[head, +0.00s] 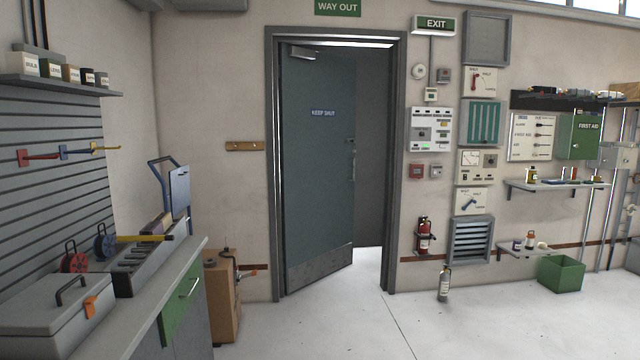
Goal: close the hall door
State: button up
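The hall door (318,170) is a blue-grey door with a small "KEEP SHUT" sign and a metal kick plate at its foot. It stands ajar in the grey door frame (395,165). Its hinge side is at the left of the frame, and its free edge is swung out of line with the frame. A dark gap (369,150) shows between its free edge and the right jamb. A handle (353,165) is on the door near the free edge. A closer (302,52) sits at its top left. My gripper is not in view.
A workbench (150,300) with a toolbox stands at the left. The floor (350,325) before the door is clear.

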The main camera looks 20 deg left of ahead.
aim_at(317, 88)
jog(key=i+j+u, duration=0.4)
jog(key=i, duration=0.25)
jog(key=i+u, duration=0.4)
jog(key=i, duration=3.35)
